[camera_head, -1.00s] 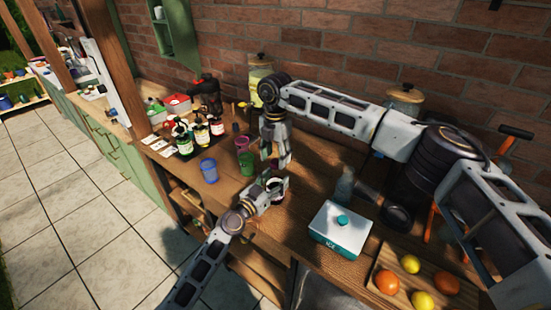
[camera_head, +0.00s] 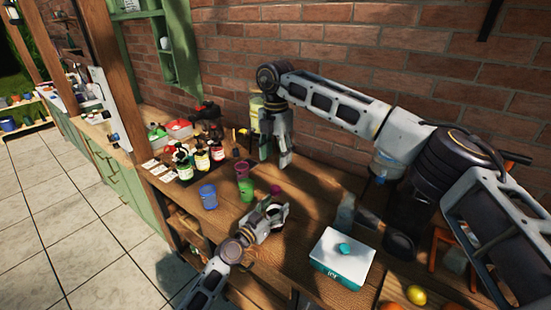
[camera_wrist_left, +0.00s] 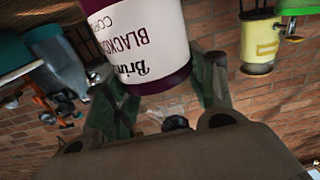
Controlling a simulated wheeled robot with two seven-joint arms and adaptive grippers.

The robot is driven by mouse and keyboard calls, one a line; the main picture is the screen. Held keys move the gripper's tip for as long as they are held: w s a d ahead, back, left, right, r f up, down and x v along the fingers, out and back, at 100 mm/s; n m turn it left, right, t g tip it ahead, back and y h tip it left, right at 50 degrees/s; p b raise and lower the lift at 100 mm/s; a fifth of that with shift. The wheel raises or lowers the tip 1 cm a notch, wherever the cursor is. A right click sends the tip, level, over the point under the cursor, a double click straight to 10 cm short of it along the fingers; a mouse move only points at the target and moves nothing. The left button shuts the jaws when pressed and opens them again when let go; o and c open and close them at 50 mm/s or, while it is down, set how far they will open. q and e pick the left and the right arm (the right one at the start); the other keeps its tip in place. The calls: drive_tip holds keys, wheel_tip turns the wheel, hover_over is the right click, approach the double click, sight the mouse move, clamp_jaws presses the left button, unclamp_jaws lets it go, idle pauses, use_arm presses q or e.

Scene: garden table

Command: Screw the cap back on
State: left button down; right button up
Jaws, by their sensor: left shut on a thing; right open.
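My left gripper (camera_head: 279,212) is shut on a bottle (camera_head: 270,213) low over the front part of the wooden table. In the left wrist view the bottle (camera_wrist_left: 145,40) has a white label reading "BLACKCURRANT" in part and a dark purple band; its end is cut off by the frame. A small purple piece (camera_head: 276,190) shows just beyond the left gripper; I cannot tell whether it is the cap or whether it sits on the bottle. My right gripper (camera_head: 276,162) is open, fingers pointing down, above and behind the left gripper, apart from the bottle. Nothing clear shows between its fingers.
A blue cup (camera_head: 208,196), a green cup (camera_head: 246,188) and a pink cup (camera_head: 244,169) stand left of the grippers. Several dark bottles (camera_head: 201,160) stand farther left. A brick wall (camera_head: 400,60) is behind.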

use_arm(q)
drive_tip(key=shift+c, duration=2.1)
unclamp_jaws()
drive_tip(key=v, duration=1.2)
drive_tip(key=shift+s+f, duration=0.1)
